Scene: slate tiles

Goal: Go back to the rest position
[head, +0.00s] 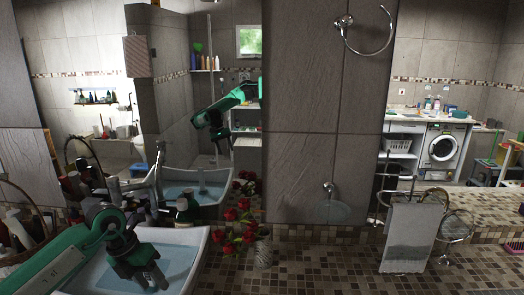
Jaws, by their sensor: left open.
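My left arm is green and dark and comes in from the lower left. My left gripper (154,282) points down over the white sink basin (195,262). It is open, and I see nothing held in it. I cannot tell how high it is above the basin. My right gripper is not in view. A green arm (225,108) also shows in the mirror behind the sink.
Red roses in a vase (263,252) stand close to the right of the basin. A faucet (150,190) rises behind my left gripper. Bottles and a basket (18,232) crowd the left. A grey towel (408,238) hangs on a stand at right. Mosaic counter (330,262) between is clear.

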